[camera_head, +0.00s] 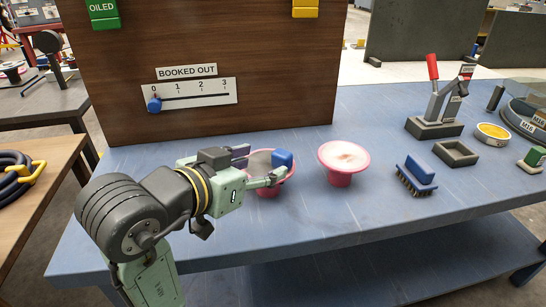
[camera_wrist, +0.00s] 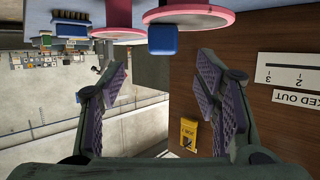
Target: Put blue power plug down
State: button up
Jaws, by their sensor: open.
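The blue power plug (camera_head: 282,158) appears to sit on the top flange of the left pink spool (camera_head: 266,187). The wrist view is upside down; there the plug (camera_wrist: 162,40) shows against the spool's flange (camera_wrist: 190,14). My gripper (camera_head: 260,164) is at the left spool, its fingers spread near the plug. In the wrist view my gripper (camera_wrist: 163,80) is open with nothing between its pads, and the plug lies beyond the fingertips, apart from them. My gripper hides part of the spool in the head view.
A second pink spool (camera_head: 343,162) stands to the right. A blue brush (camera_head: 416,176), a grey tray (camera_head: 455,153) and a toggle clamp (camera_head: 437,110) are farther right. A wooden panel (camera_head: 210,75) with a slider scale (camera_head: 195,96) rises behind. The table's front (camera_head: 330,225) is clear.

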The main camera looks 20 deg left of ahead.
aim_at(279, 154)
jog(key=p+x, duration=0.1)
jog(key=x, duration=0.8)
jog(key=shift+w+a+r, duration=0.1)
jog(key=shift+w, duration=0.1)
jog(key=shift+c, duration=0.2)
grip_shut()
dwell(0.4)
